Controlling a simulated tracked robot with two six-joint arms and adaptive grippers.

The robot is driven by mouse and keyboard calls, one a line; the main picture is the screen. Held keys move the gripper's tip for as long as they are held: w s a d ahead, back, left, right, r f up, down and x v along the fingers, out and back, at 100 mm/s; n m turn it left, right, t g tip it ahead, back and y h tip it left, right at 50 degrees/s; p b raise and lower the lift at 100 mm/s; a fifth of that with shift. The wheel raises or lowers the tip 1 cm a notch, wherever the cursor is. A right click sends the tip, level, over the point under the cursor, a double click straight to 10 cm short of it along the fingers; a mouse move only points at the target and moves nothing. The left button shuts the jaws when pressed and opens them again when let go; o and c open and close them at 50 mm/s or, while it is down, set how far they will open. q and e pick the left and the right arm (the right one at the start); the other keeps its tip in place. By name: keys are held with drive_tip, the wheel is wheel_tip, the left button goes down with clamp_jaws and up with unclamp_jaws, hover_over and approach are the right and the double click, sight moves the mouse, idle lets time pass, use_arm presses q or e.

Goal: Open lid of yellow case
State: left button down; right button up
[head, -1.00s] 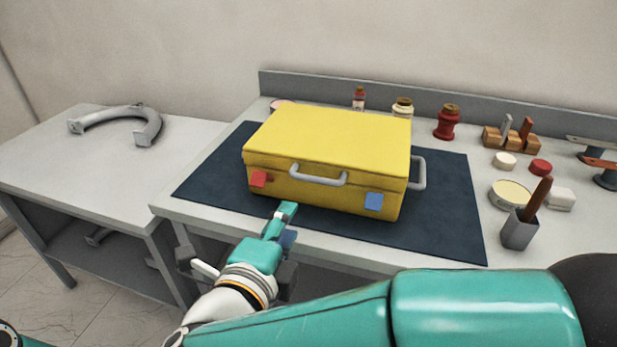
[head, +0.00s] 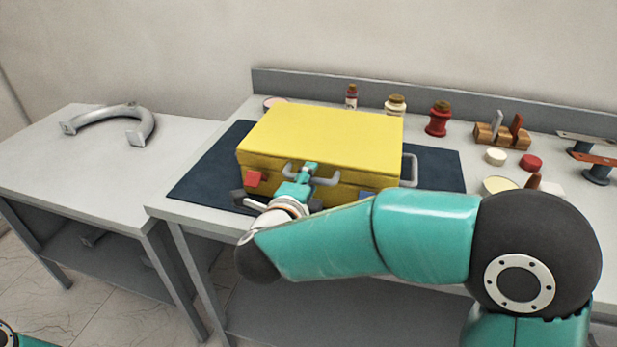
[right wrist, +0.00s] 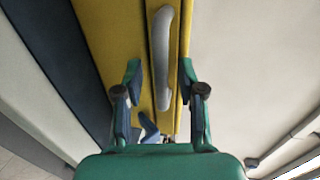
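The yellow case (head: 325,130) is closed on the dark mat, with a grey handle (head: 327,180) on its front. A red latch (head: 254,178) is left of the handle; a blue latch (head: 366,194) at right is mostly hidden by my arm. My right gripper (head: 308,170) is in front of the handle's left part. In the right wrist view, its two fingers (right wrist: 160,78) are spread, one on each side of the handle (right wrist: 162,60). I see no clear contact. A blue piece (right wrist: 148,128), seemingly the blue latch, shows between the fingers. My left gripper is out of view.
The dark mat (head: 215,168) lies on the grey workbench (head: 200,212). Jars, including a red one (head: 438,120), and a wooden tool block (head: 502,136) stand behind and right of the case. A side table (head: 70,170) at left holds a grey horseshoe-shaped part (head: 110,118).

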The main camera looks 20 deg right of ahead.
drive_tip(key=shift+w+d, duration=0.2)
drive_tip(key=shift+w, duration=0.15)
drive_tip(key=shift+f, duration=0.1)
clamp_jaws()
